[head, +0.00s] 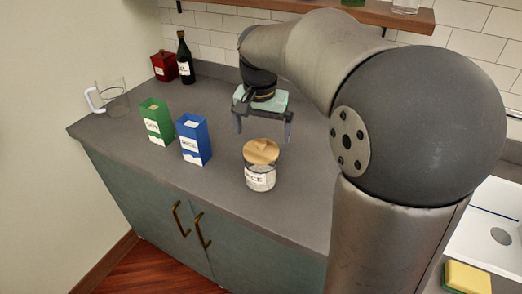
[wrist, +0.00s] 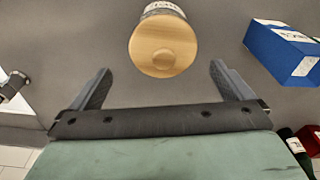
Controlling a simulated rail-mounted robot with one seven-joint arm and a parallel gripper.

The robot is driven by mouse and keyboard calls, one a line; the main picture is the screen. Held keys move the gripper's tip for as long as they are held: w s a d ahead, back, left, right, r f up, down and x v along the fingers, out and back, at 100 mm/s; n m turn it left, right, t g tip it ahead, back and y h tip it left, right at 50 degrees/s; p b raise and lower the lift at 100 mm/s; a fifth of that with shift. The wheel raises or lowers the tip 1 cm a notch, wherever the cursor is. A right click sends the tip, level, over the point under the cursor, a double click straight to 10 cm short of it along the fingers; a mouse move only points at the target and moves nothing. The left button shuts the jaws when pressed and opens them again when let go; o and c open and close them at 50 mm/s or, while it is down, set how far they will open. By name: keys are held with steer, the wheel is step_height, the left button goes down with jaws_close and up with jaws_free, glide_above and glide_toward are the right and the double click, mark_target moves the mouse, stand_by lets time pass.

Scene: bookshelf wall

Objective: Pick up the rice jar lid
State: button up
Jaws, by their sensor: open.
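The rice jar (head: 260,178) is a clear jar with a white label, standing upright on the grey counter. Its round wooden lid (head: 261,151) with a knob sits on top of the jar. In the wrist view the lid (wrist: 162,50) shows from above, with part of the jar's label (wrist: 163,9) at the top edge. My gripper (head: 263,131) is open and empty, pointing down above the counter, behind the jar in the head view. In the wrist view my gripper's fingers (wrist: 160,82) are spread wide, with the lid beyond them and not between them.
A blue rice box (head: 194,139) and a green box (head: 157,121) stand left of the jar. A dark bottle (head: 185,58), a red canister (head: 164,66) and a glass pitcher (head: 112,97) stand farther back. A sink (head: 490,230) and yellow sponge (head: 467,278) are at right.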

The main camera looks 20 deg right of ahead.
mark_target(261, 142)
steer(key=f, duration=0.5)
steer(key=shift+w+p, duration=0.3)
steer(key=shift+w, duration=0.1)
steer(key=c, duration=0.9)
